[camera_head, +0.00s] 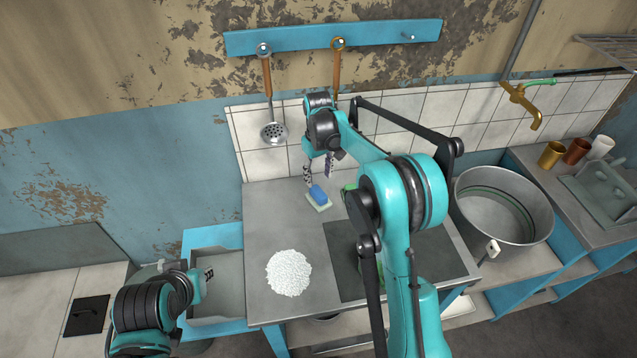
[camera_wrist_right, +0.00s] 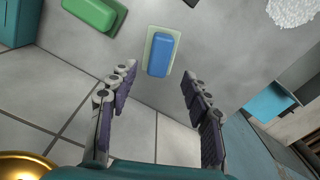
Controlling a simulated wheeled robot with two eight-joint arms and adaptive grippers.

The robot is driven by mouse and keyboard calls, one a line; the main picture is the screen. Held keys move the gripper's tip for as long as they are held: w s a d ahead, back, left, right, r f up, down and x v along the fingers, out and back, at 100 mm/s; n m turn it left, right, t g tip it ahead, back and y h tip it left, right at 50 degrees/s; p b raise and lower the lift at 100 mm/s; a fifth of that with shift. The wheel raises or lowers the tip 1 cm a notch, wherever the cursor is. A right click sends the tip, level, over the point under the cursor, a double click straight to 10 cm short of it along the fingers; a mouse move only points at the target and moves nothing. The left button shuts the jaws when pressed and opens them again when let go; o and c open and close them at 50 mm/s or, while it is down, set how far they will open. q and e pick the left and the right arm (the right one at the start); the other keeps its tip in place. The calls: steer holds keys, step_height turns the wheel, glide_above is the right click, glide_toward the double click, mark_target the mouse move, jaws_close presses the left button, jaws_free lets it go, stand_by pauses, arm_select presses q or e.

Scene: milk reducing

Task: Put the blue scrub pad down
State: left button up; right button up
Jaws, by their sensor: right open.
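The blue scrub pad (camera_head: 318,195) lies flat on a small pale dish (camera_head: 325,208) on the grey counter, near the tiled wall. In the right wrist view the blue scrub pad (camera_wrist_right: 161,56) lies lengthwise on the pale dish (camera_wrist_right: 151,43), just beyond the fingertips. My right gripper (camera_head: 318,172) is open, with its fingers spread and nothing between them; it also shows in the right wrist view (camera_wrist_right: 157,85). It is apart from the pad. My left gripper (camera_head: 207,274) is at the lower left, away from the pad, and its jaws are too small to read.
A round white grainy patch (camera_head: 289,272) lies on the counter nearer me. A green block (camera_wrist_right: 92,12) lies beside the dish, mostly hidden by my arm in the head view. A large metal pot (camera_head: 502,205) stands at right. A skimmer (camera_head: 273,132) hangs on the wall.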

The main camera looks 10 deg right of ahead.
steer(key=s+d+r+m+t, duration=0.2)
steer(key=s+r+t, duration=0.1)
steer(key=s+r, duration=1.1)
steer(key=s+d+f+m+t, duration=0.1)
steer(key=s+f+t, duration=0.1)
steer(key=s, duration=0.6)
steer(key=s+d+f+m+t, duration=0.1)
steer(key=s+f+t, duration=0.1)
steer(key=s, duration=0.7)
steer(key=shift+s+d+f+p, duration=0.15)
steer(key=shift+p, duration=0.15)
